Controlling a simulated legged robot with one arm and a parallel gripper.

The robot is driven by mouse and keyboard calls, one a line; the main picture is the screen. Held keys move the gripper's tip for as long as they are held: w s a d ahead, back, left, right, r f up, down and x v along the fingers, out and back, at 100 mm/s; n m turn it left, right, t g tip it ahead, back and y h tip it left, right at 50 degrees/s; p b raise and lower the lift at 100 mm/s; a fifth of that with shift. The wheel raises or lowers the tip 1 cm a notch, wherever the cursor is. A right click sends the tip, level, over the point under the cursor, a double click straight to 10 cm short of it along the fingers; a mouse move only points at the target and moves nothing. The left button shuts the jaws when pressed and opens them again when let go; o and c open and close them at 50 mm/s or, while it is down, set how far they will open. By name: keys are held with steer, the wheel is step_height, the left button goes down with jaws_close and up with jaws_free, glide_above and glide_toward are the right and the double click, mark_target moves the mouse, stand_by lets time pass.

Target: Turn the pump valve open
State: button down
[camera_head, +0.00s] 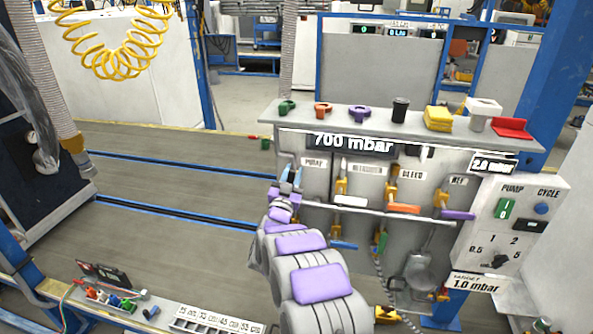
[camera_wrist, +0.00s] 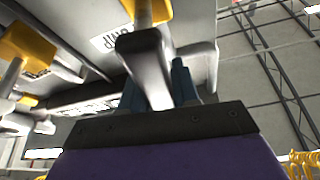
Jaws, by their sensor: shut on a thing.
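The panel's PUMP label (camera_head: 314,163) is just right of my gripper (camera_head: 290,178) in the head view. The pump valve itself is mostly hidden there behind my gripper and arm. In the wrist view, the pump valve's pale grey lever (camera_wrist: 143,60) runs down from a yellow valve body (camera_wrist: 150,10) into my gripper (camera_wrist: 158,88). My blue fingers are shut on the lever, one on each side. How far the lever is turned is unclear.
To the right are valves with a white lever (camera_head: 351,200), an orange lever (camera_head: 403,208) and a purple lever (camera_head: 458,214). A pale horizontal rail (camera_head: 380,211) runs along the panel. The display (camera_head: 352,144) reads 700 mbar. Loose handles and a black cup (camera_head: 400,110) stand on the shelf.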

steer(key=shift+w+a+n+y+p, duration=0.1)
steer(key=shift+a+n+y+p, duration=0.25)
steer(key=shift+n, duration=0.4)
steer(key=shift+a+n+y+p, duration=0.3)
steer(key=shift+n+y, duration=0.15)
steer(key=shift+n, duration=0.3)
steer(key=c, duration=0.9)
jaws_free()
steer(key=shift+a, duration=0.1)
steer(key=v, duration=1.1)
steer(key=f+v, duration=0.1)
steer(key=v, duration=0.5)
steer(key=shift+b, duration=0.4)
steer(key=shift+w, duration=0.1)
